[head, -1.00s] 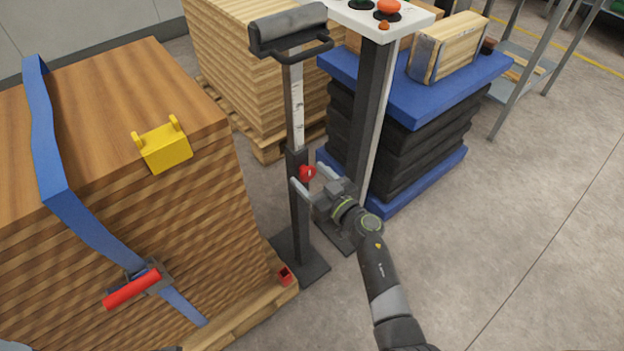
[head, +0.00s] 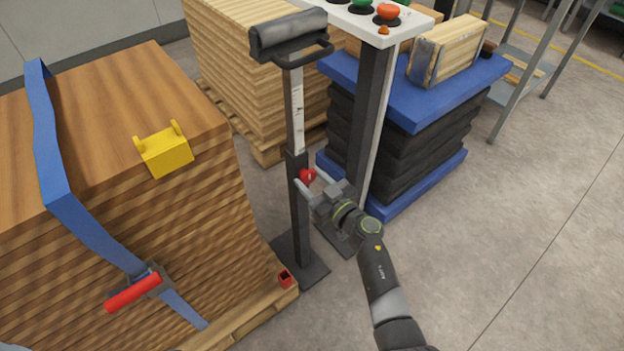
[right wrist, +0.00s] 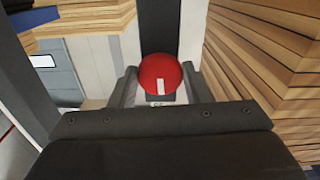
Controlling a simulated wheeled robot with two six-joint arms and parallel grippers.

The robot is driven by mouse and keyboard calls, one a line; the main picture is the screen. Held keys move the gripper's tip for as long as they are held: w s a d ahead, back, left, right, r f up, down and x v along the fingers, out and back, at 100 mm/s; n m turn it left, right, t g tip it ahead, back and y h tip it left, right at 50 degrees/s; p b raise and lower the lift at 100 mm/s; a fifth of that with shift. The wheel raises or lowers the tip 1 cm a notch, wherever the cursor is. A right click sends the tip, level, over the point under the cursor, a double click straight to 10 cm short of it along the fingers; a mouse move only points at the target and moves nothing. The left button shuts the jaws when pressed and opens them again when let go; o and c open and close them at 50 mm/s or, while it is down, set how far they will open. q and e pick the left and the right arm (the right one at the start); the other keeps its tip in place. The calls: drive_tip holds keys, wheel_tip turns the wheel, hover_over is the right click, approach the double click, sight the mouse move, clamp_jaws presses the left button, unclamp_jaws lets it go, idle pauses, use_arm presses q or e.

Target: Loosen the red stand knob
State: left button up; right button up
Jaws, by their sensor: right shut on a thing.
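The red stand knob (head: 308,175) sits on the dark post of the roller stand (head: 299,215), below the scaled upper part. My right gripper (head: 312,182) is at the knob, its fingers on either side of it. In the right wrist view the round red knob (right wrist: 161,75), with a white mark on its face, sits between the two fingertips (right wrist: 160,88). The right gripper is shut on the knob. My left gripper is not in view.
A strapped wood stack (head: 150,245) with a yellow bracket (head: 165,150) stands close on the left. A control post (head: 372,110) and a blue lift table (head: 420,95) stand behind my right gripper. Open floor (head: 530,230) lies to the right.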

drive_tip(key=shift+r+n+p, duration=0.1)
drive_tip(key=shift+n+p, duration=0.3)
drive_tip(key=shift+n, duration=0.2)
drive_tip(key=n+p, duration=0.1)
drive_tip(key=n, duration=0.2)
drive_tip(key=shift+n, duration=0.3)
drive_tip(key=shift+n+p, duration=0.4)
drive_tip(key=shift+n, duration=0.5)
drive_tip(key=n, duration=0.2)
drive_tip(key=shift+n, duration=0.4)
drive_tip(key=n, duration=0.2)
drive_tip(key=shift+n, duration=1.2)
drive_tip(key=shift+f+n, duration=0.2)
drive_tip(key=shift+n, duration=1.9)
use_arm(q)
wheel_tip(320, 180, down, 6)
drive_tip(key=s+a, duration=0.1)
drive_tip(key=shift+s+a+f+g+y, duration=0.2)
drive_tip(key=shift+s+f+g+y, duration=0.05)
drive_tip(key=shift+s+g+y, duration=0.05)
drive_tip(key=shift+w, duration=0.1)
use_arm(e)
drive_tip(key=shift+n, duration=0.3)
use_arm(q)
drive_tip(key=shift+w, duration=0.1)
